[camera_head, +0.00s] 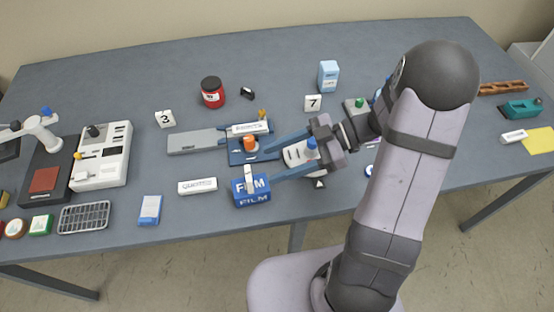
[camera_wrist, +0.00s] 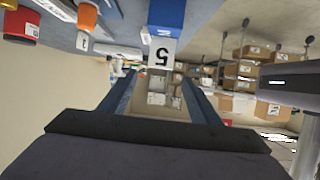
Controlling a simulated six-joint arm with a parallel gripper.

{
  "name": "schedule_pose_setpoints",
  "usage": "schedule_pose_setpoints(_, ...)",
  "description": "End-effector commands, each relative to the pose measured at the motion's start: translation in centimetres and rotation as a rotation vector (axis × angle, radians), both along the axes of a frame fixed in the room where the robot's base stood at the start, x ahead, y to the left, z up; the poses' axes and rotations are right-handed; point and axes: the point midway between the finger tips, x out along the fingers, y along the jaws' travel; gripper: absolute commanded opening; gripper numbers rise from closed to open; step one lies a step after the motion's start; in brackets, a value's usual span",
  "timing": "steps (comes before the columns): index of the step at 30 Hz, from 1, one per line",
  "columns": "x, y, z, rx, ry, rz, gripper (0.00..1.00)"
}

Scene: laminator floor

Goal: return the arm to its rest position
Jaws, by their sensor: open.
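My gripper (camera_head: 267,165) points left over the middle of the table in the head view. Its two blue fingers are apart, with nothing seen held between them. The blue FILM box (camera_head: 252,195) stands just beyond the lower finger, with a white upright piece on it. The fingers also frame the wrist view (camera_wrist: 159,82). Whether the fingers touch anything is not clear. My arm hides part of the table's right middle.
A blue tray with an orange knob (camera_head: 250,145) lies near the upper finger. A red jar (camera_head: 212,92), a light blue carton (camera_head: 328,75) and a 7 marker (camera_head: 313,103) stand behind. A white machine (camera_head: 102,155) is at left. The back of the table is mostly bare.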

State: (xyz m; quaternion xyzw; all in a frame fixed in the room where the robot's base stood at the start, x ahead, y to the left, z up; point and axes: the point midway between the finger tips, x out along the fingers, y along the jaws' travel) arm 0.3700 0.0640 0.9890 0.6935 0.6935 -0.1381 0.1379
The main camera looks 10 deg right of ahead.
Motion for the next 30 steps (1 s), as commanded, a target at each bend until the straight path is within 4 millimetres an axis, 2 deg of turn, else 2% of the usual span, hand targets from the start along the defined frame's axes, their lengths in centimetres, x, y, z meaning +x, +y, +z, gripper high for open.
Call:
schedule_pose_setpoints(6,0.1,0.0,0.1,-0.003,-0.004,-0.004,0.57)
schedule_pose_setpoints(10,1.6,0.2,0.5,-0.031,-0.037,-0.053,0.57)
schedule_pose_setpoints(14,5.2,0.3,1.4,-0.105,-0.113,-0.183,0.57)
schedule_pose_setpoints(17,9.1,-0.4,2.7,-0.194,-0.18,-0.341,0.57)
schedule_pose_setpoints(21,14.0,-3.2,5.3,-0.343,-0.238,-0.614,0.57)
schedule_pose_setpoints(24,15.7,-6.1,7.0,-0.454,-0.227,-0.812,0.57)
schedule_pose_setpoints(27,15.7,-9.0,8.4,-0.557,-0.169,-0.995,0.57)
schedule_pose_setpoints(30,13.8,-11.5,9.4,-0.656,-0.062,-1.156,0.57)
